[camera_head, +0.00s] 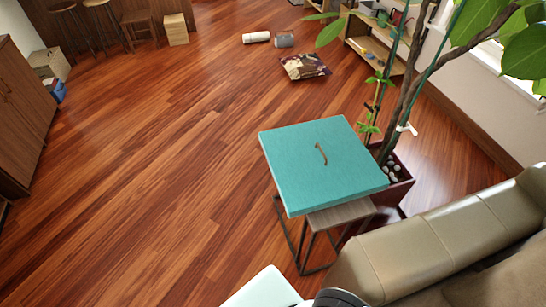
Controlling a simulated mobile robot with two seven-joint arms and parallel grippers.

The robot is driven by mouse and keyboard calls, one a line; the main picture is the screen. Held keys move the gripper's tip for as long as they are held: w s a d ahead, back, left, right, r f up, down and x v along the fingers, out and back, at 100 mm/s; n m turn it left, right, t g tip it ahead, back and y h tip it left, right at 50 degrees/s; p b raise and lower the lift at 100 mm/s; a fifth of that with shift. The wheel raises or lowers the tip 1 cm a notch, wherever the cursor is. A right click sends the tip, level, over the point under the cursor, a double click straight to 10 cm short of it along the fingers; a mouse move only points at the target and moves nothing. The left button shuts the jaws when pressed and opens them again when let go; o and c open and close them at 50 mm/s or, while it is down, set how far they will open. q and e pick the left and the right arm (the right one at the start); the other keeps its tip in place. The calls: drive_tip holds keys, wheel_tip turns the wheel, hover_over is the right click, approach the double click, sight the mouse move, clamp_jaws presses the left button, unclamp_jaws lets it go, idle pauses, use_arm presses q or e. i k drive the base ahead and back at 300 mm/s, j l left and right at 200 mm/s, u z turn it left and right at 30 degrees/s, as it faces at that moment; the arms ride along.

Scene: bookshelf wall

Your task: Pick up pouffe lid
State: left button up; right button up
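The pouffe lid (318,165) is a flat, square teal panel with a small brown loop handle (321,154) on its top. It lies handle side up on a small side table (341,213) with a grey-brown wooden top and a thin dark metal frame. The lid overhangs much of the table top and hides most of it. No gripper fingers show in the head view, and nothing is touching the lid's handle.
A brown sofa (440,245) stands at the lower right, close to the table. A potted plant (396,172) rises just behind the lid's right side. A low shelf (372,45) and floor items lie farther back. Open wooden floor (150,190) spreads to the left.

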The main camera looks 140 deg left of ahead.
sight(315, 166)
drive_tip(key=k+u, duration=0.15)
drive_tip(key=u, duration=4)
drive_tip(key=j+z, duration=0.15)
drive_tip(key=z, duration=0.2)
drive_tip(key=i+j+z, duration=0.1)
drive_tip(key=z, duration=0.25)
drive_tip(key=j+z, duration=0.3)
drive_tip(key=k+j+z, duration=0.1)
drive_tip(key=j+z, duration=0.3)
drive_tip(key=j, duration=0.6)
